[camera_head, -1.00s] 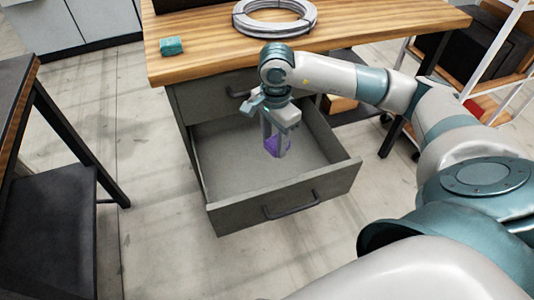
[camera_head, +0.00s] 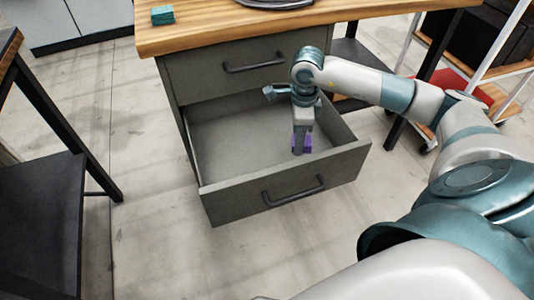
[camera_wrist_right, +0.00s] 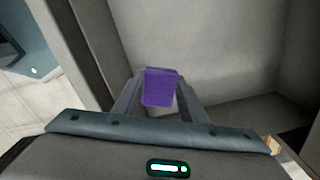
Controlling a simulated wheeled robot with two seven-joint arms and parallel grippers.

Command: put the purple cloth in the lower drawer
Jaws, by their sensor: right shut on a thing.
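The purple cloth (camera_head: 308,142) is between the fingers of my right gripper (camera_head: 301,147), low inside the open lower drawer (camera_head: 235,135). The right wrist view also shows the cloth (camera_wrist_right: 161,86), folded small and held between both fingertips, with the drawer's grey floor and walls around it. I cannot tell whether the cloth touches the drawer floor. The drawer is pulled well out and otherwise looks empty. Its front panel has a dark handle (camera_head: 293,192). My left gripper is not in view.
The upper drawer (camera_head: 250,62) is shut above. A teal block (camera_head: 162,15) and part of a coiled ring (camera_head: 275,3) lie on the wooden worktop (camera_head: 220,30). A dark table (camera_head: 45,200) stands at left and a white-framed shelf (camera_head: 490,70) at right.

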